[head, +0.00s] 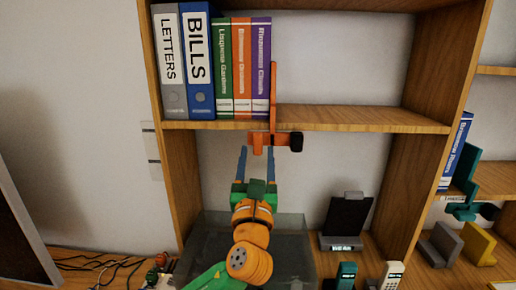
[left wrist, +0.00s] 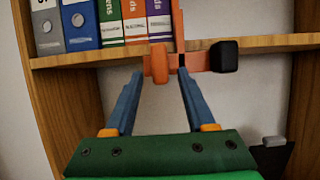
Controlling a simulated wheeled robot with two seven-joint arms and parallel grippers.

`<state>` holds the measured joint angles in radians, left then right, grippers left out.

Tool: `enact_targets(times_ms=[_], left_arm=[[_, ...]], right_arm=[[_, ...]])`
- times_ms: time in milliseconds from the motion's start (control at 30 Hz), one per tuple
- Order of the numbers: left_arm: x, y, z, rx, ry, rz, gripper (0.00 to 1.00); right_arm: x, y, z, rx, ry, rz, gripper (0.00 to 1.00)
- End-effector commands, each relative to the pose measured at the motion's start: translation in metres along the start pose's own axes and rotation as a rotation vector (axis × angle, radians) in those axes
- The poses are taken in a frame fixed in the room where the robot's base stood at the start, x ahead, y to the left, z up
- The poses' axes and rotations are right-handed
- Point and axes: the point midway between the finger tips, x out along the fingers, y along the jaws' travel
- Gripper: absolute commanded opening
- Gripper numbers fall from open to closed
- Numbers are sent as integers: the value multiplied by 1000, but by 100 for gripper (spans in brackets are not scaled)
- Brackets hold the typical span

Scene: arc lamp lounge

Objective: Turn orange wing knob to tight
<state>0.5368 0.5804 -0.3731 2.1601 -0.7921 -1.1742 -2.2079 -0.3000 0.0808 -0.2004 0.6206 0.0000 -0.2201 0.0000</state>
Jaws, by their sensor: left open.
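The orange wing knob (head: 257,143) is on an orange clamp (head: 273,85) at the front edge of the middle shelf. It also shows in the left wrist view (left wrist: 159,63), with its wing standing about upright. A black block (head: 296,142) is at the right end of the clamp's crosspiece. My left gripper (head: 257,160) is open just in front of and below the knob. In the left wrist view its two blue fingers (left wrist: 160,85) point at the knob, one on each side. I cannot tell whether they touch it. My right gripper is not in view.
Binders and books, including a blue BILLS binder (head: 198,65), stand on the middle shelf (head: 345,119). Below are a grey translucent bin (head: 295,240) and a black stand (head: 346,218). A teal clamp (head: 466,180) sits on the right-hand shelf. The shelf right of the clamp is clear.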

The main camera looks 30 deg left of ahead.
Motion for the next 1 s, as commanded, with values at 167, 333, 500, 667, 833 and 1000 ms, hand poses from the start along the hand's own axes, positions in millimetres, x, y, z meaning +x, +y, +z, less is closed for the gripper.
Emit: enact_targets(times_ms=[167, 333, 500, 667, 833, 1000], left_arm=[[8, 0, 0, -2, 1, -1, 55], [7, 0, -1, -3, 2, -1, 44], [7, 0, -1, -3, 2, -1, 0], [7, 0, -1, -3, 2, -1, 0], [7, -1, -2, -22, 4, 7, 0], [7, -2, -2, -90, 5, 36, 0]], right_arm=[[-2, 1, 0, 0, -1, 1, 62], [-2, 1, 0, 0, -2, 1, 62], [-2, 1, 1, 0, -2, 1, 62], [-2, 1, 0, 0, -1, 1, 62], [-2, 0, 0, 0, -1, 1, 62], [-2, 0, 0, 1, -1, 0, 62]])
